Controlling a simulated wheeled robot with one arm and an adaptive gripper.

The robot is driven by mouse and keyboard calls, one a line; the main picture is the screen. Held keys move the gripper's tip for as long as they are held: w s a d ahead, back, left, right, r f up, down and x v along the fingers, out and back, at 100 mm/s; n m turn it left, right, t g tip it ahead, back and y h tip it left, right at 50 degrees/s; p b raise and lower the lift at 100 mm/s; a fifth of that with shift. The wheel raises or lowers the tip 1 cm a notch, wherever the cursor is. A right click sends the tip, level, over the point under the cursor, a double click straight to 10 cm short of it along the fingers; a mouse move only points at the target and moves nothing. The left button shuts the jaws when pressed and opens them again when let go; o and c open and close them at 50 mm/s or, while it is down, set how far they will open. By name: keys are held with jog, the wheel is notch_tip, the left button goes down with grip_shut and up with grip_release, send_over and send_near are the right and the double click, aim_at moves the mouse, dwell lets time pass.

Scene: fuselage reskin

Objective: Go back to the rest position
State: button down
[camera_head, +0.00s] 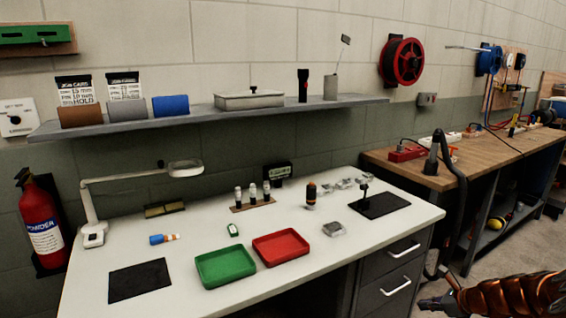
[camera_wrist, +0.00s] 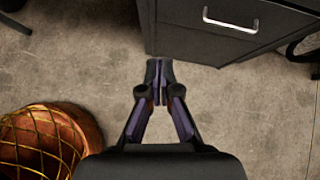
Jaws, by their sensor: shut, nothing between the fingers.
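My gripper (camera_head: 430,303) shows at the lower right of the head view, at the end of my copper-coloured arm. It is to the right of the white workbench (camera_head: 222,290) and below its top. In the wrist view my gripper (camera_wrist: 159,75) points along the concrete floor, with its fingertips together and nothing between them. The dark drawer cabinet (camera_wrist: 190,35) of the bench stands just beyond the fingertips, and I cannot tell whether they touch it.
The bench holds a green tray (camera_head: 225,266), a red tray (camera_head: 280,247), a lamp (camera_head: 92,225) and small parts. A black hose (camera_head: 455,215) hangs right of the bench. A wooden bench (camera_head: 400,170) stands farther right. Some floor (camera_wrist: 235,120) beside the gripper is clear.

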jog(key=s+a+r+n+g+y, duration=0.1)
jog(key=a+r+n, duration=0.35)
jog(key=a, duration=0.45)
jog(key=s+a+r+n+g+y, duration=0.1)
jog(key=a+r+n+g, duration=0.1)
jog(key=a+r+n, duration=0.35)
jog(key=s+a+r+n+g, duration=0.2)
jog(key=s+a+r+n, duration=0.1)
jog(key=s+a, duration=0.35)
jog(key=s+a+r+n+g, duration=0.1)
jog(key=s+a+r+n, duration=0.1)
jog(key=s+a+n, duration=0.45)
jog(key=s+r+n+g+h, duration=0.1)
jog(key=s+n+g+h, duration=0.5)
jog(key=s, duration=2.1)
notch_tip(320, 180, up, 14)
jog(key=w+n+t+h+p, duration=0.1)
jog(key=n+t+p, duration=0.1)
jog(key=p, duration=1.1)
jog(key=shift+d+t, duration=0.2)
jog(key=shift+t, duration=0.1)
jog(key=shift+f+n, duration=0.1)
jog(key=shift+n, duration=0.15)
